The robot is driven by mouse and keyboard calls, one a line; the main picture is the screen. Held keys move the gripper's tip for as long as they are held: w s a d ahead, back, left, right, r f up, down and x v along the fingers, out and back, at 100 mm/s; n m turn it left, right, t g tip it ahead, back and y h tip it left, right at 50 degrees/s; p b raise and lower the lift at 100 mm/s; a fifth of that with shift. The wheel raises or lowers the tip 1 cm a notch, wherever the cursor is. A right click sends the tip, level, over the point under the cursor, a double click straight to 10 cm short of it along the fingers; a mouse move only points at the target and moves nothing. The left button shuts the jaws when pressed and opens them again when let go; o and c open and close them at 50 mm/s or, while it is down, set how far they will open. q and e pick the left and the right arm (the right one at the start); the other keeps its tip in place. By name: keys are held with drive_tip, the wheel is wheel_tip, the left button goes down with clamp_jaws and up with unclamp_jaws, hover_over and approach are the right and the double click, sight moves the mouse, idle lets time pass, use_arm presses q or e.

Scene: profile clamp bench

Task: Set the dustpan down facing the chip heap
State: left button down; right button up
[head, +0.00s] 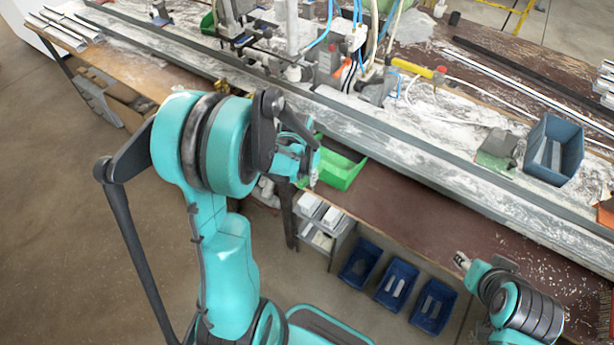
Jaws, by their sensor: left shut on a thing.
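The green dustpan (342,166) is at the front edge of the bench, left of the picture's middle. My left gripper (312,172) is at its left side and shut on it; the arm hides part of the grip and the handle. I cannot tell whether the pan touches the bench top. Pale chips (562,272) lie scattered on the brown bench top at the lower right; no clear heap stands out. My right gripper (461,261) is low at the right, in front of the bench edge and away from the dustpan. Its fingers are too small to read.
A long grey profile rail (430,170) runs along the bench behind the dustpan. A blue bin (572,150) and a grey-green block (496,150) stand at right. Clamp machinery with hoses (340,70) stands at the back. Blue bins (397,285) sit below the bench.

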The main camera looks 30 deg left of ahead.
idle(0.3)
use_arm(q)
unclamp_jaws()
idle(0.5)
drive_tip(key=shift+s+r, duration=0.1)
drive_tip(key=s+r+p, duration=0.3)
drive_tip(key=s, duration=0.8)
drive_tip(key=shift+a+r, duration=0.2)
drive_tip(key=shift+a, duration=0.25)
drive_tip(key=shift+w, duration=0.1)
idle(0.4)
